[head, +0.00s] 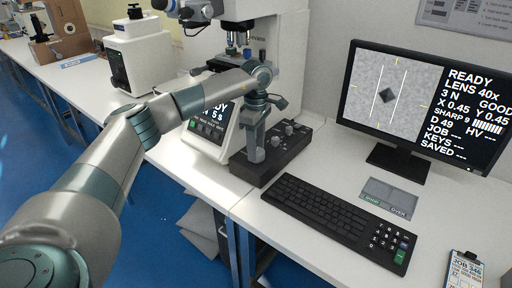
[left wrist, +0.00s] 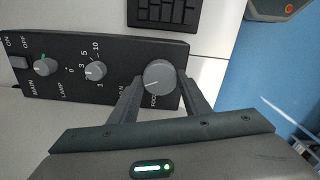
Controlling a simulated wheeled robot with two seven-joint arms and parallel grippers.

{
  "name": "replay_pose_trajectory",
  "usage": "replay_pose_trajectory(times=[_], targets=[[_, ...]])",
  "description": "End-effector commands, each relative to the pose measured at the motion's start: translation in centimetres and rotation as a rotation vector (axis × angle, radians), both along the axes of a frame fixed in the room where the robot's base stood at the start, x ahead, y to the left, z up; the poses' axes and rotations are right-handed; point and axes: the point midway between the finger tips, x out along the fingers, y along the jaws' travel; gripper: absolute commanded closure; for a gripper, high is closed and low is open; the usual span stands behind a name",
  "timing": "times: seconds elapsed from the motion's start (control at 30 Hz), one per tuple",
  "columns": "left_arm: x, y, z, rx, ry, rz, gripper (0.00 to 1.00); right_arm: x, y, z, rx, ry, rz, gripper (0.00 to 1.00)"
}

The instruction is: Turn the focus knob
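The focus knob (left wrist: 159,77) is a large round grey knob at the end of a black control box (left wrist: 112,60), beside a label of which "FOC" shows. In the left wrist view my left gripper (left wrist: 160,80) has one finger on each side of the knob, the tips against its edges with no clear gap. In the head view my left gripper (head: 255,150) points straight down at the near end of the box (head: 268,172) and hides the knob. The monitor (head: 425,105) shows a dark diamond between two white lines, with "READY", "SHARP 9" and "GOOD". My right gripper is not in view.
A keyboard (head: 325,217) lies in front, close to the box. The hardness tester (head: 212,125) stands behind my arm. A job card (head: 464,270) lies at the lower right.

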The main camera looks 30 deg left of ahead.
Motion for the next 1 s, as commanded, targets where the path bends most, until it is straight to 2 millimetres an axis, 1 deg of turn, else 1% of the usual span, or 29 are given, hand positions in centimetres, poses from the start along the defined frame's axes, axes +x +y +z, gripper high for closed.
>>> replay_pose_trajectory(times=[0.03, 0.07, 0.37, 0.57, 0.67, 0.77, 1.0], targets=[[0.0, 0.0, 0.1, -0.001, -0.002, 0.001, 0.44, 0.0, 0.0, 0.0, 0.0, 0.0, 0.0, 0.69], [0.0, 0.0, 0.1, -0.001, -0.002, 0.001, 0.4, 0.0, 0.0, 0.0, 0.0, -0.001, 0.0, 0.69], [0.0, 0.0, 0.1, 0.0, 0.0, 0.001, 0.4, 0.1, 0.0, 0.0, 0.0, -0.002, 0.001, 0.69], [0.0, 0.0, 0.8, 0.0, -0.001, 0.001, 0.4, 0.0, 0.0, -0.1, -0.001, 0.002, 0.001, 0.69], [0.1, 0.0, 1.8, 0.0, -0.003, 0.001, 0.4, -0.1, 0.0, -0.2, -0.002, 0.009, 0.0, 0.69], [0.1, 0.0, 3.2, 0.001, -0.004, 0.001, 0.4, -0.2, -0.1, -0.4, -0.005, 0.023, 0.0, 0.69], [0.1, 0.0, 7.8, 0.0, -0.005, 0.001, 0.4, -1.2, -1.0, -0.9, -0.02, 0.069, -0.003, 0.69]])
